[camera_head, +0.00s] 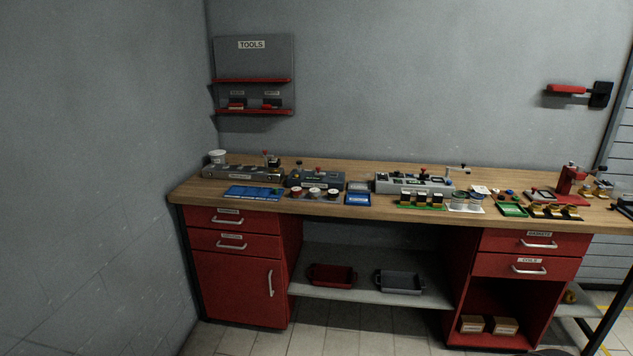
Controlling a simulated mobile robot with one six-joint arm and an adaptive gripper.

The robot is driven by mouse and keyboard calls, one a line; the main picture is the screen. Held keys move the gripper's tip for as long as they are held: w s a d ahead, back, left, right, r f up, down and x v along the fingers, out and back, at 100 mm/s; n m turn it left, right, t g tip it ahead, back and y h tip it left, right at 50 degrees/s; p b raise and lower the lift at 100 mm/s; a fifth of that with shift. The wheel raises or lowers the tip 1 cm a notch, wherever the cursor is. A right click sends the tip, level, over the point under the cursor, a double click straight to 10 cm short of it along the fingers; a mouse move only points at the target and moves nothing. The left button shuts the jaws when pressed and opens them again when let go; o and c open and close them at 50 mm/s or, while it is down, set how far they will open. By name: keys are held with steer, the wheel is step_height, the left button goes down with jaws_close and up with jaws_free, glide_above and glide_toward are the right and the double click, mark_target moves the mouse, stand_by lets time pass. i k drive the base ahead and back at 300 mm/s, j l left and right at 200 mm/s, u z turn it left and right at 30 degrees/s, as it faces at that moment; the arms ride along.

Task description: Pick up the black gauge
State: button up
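A wooden-topped workbench (330,207) with red cabinets stands along the back wall. Three small round pieces with pale tops stand in a row left of the middle: one reddish on the left (297,191), one darker in the middle (315,193), and one reddish on the right (333,193). They may be gauges, but they are too small to tell. More small parts with dark tops (436,199) stand on a green holder right of the middle. I cannot tell which piece is the black gauge. My gripper is not in view.
Grey fixtures (414,185) and a blue tray (253,192) crowd the benchtop. A red press (570,180) stands at the right. A red bin (332,275) and a grey bin (399,282) sit on the lower shelf. A tool board (253,60) hangs above. Some tiled floor shows in front.

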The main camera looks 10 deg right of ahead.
mark_target(334, 195)
steer(key=i+j, duration=0.15)
steer(key=i, duration=0.5)
steer(key=i+j, duration=0.1)
steer(key=i, duration=0.5)
steer(key=i+j, duration=0.15)
steer(key=i, duration=0.5)
steer(key=i+j, duration=0.15)
steer(key=i, duration=0.45)
steer(key=i+j, duration=0.1)
steer(key=i, duration=0.55)
